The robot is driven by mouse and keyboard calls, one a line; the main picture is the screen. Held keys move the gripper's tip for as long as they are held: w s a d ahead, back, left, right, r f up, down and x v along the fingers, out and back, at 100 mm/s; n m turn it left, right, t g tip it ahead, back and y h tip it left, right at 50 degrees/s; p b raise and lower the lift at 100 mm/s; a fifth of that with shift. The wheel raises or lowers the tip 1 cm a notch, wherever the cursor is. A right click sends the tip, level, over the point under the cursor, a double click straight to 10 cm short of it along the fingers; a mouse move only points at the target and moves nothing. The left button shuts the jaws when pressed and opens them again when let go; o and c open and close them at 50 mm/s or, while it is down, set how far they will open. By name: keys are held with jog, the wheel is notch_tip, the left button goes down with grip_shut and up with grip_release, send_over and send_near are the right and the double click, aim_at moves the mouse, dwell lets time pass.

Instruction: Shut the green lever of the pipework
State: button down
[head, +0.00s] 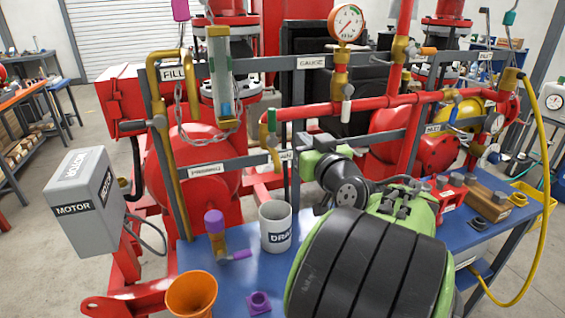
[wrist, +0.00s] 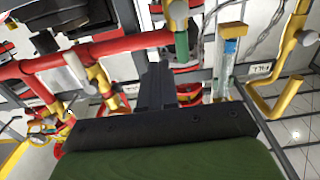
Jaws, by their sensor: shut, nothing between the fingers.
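The green lever (head: 271,121) is on a brass valve at the left end of the upper red pipe in the head view. It stands upright, along the brass pipe that drops there and across the red pipe. In the wrist view, which is upside down, the green lever (wrist: 181,47) shows just beyond and to the right of my fingertips. My gripper (wrist: 157,72) is shut and empty, pointing at the pipework. A gap to the lever seems to remain, but contact is hard to judge.
A gauge (head: 347,22), a white lever (head: 347,111) and an orange lever (head: 428,51) are on the same pipework. A sight tube (head: 220,75) and a bent brass pipe (head: 165,75) stand left. A grey mug (head: 275,228) stands on the blue bench below.

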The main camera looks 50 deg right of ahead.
jog(key=shift+r+p+x, duration=0.15)
jog(key=shift+p+x, duration=1.6)
jog(key=shift+x, duration=0.6)
jog(key=shift+r+p+x, duration=0.15)
jog(key=shift+p+x, duration=1.55)
jog(key=shift+x, duration=0.65)
jog(key=shift+w, duration=0.35)
jog(key=shift+w+a+r+p, duration=0.1)
jog(key=shift+r+p, duration=0.05)
jog(key=shift+p, duration=0.4)
jog(key=shift+w+a+r+p, duration=0.15)
jog(key=shift+a+r+p, duration=0.05)
jog(key=shift+a+p, duration=0.2)
jog(key=shift+w+a+r+p, duration=0.15)
jog(key=shift+w+a+p, duration=0.05)
jog(key=shift+a+p, duration=0.2)
jog(key=shift+w+a+p, duration=0.3)
jog(key=shift+a+p, duration=0.1)
jog(key=shift+a, duration=0.1)
jog(key=shift+w+a+p, duration=0.3)
jog(key=shift+a+p, duration=0.1)
jog(key=shift+a, duration=0.1)
jog(key=b, duration=0.8)
send_near(269, 120)
jog(key=shift+w+a+f, duration=0.55)
jog(key=shift+w+a, duration=0.1)
jog(key=shift+a, duration=0.25)
jog(key=shift+w+a+f, duration=0.5)
jog(key=shift+w+a, duration=0.1)
jog(key=shift+a, duration=0.25)
